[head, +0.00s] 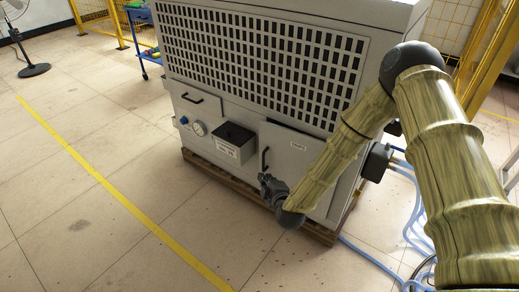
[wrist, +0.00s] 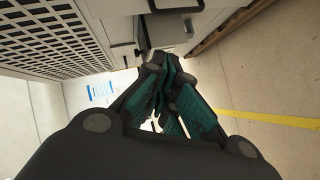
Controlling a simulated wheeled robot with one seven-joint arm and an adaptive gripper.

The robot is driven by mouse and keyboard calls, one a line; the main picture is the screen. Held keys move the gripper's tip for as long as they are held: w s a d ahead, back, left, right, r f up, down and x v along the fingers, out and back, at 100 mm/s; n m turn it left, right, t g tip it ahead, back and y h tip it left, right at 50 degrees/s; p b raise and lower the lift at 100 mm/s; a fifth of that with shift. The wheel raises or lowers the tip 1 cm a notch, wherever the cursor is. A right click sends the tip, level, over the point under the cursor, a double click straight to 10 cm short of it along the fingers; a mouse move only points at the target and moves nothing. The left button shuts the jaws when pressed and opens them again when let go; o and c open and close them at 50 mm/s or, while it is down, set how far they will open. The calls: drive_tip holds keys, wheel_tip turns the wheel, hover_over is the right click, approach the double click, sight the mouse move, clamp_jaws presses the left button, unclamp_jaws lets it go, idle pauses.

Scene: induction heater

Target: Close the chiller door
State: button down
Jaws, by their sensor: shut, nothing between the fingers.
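The chiller (head: 255,65) is a large grey cabinet with a dark grille across its upper front. Its door (head: 297,147), a plain panel with a small label and a dark handle (head: 265,160), is at the lower right of the front. The door looks slightly apart from the body at its left edge; how far is hard to tell. My gripper (head: 268,185) is low in front of the door, just below the handle, and may be touching the panel. In the wrist view my gripper (wrist: 165,80) has its fingers together and empty, pointing toward the chiller front.
A dark open box (head: 234,141) with a label, a gauge (head: 199,128) and a blue knob sit left of the door. The chiller stands on a wooden pallet (head: 228,183). Blue hoses (head: 410,225) lie on the floor at right. Floor in front is clear, with a yellow line (head: 122,199).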

drive_tip(key=w+a+r+n+t+b, duration=0.1)
drive_tip(key=w+b, duration=0.3)
drive_tip(key=w, duration=0.6)
drive_tip(key=w+a+r+n+t+b, duration=0.1)
drive_tip(key=w+b, duration=0.4)
drive_tip(key=w, duration=0.6)
drive_tip(key=shift+a+r+n+t, duration=0.2)
drive_tip(key=shift+r+n+t, duration=0.1)
drive_tip(key=shift+n+t, duration=0.5)
drive_tip(key=shift+w, duration=0.1)
